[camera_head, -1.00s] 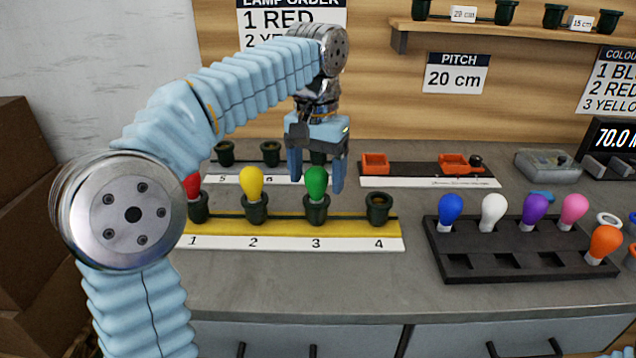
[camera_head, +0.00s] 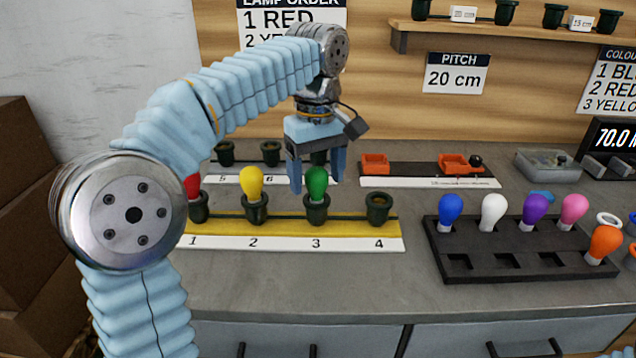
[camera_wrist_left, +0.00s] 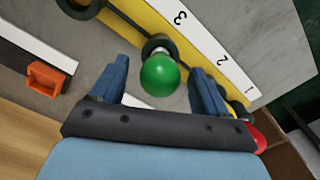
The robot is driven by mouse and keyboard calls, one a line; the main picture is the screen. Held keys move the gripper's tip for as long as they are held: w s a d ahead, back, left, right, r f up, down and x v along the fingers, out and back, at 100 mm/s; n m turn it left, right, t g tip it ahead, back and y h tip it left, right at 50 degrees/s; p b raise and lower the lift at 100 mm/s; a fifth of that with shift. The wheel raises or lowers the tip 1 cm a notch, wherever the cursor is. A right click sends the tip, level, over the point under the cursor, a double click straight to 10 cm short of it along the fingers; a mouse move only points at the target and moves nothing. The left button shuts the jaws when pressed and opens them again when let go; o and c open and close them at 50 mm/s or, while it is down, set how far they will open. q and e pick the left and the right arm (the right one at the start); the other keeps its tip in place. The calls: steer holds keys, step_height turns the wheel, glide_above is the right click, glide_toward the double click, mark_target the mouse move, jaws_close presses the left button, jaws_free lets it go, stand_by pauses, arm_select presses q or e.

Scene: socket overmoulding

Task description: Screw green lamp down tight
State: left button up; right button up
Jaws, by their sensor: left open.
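The green lamp (camera_head: 317,183) stands upright in the dark socket (camera_head: 317,210) marked 3 on the yellow and white strip. My left gripper (camera_head: 316,182) points down over the lamp with its fingers spread. In the left wrist view the green lamp (camera_wrist_left: 160,75) sits between the two blue fingers of my left gripper (camera_wrist_left: 163,80), with gaps on both sides and no contact visible. The lamp's globe hides most of its base there, so how deep it sits cannot be told. My right gripper is not in view.
A yellow lamp (camera_head: 252,183) stands in socket 2 and a red lamp (camera_head: 193,186) in socket 1. Socket 4 (camera_head: 378,208) is empty. A black tray (camera_head: 470,270) with several coloured lamps lies at the right. Orange parts (camera_head: 375,164) sit behind.

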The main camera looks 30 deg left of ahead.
arm_select(q)
steer(key=n, duration=0.5)
steer(key=shift+n, duration=0.4)
steer(key=n, duration=0.6)
steer(key=c, duration=1)
steer(key=m, duration=0.4)
steer(key=shift+m, duration=1.2)
steer(key=o, duration=1)
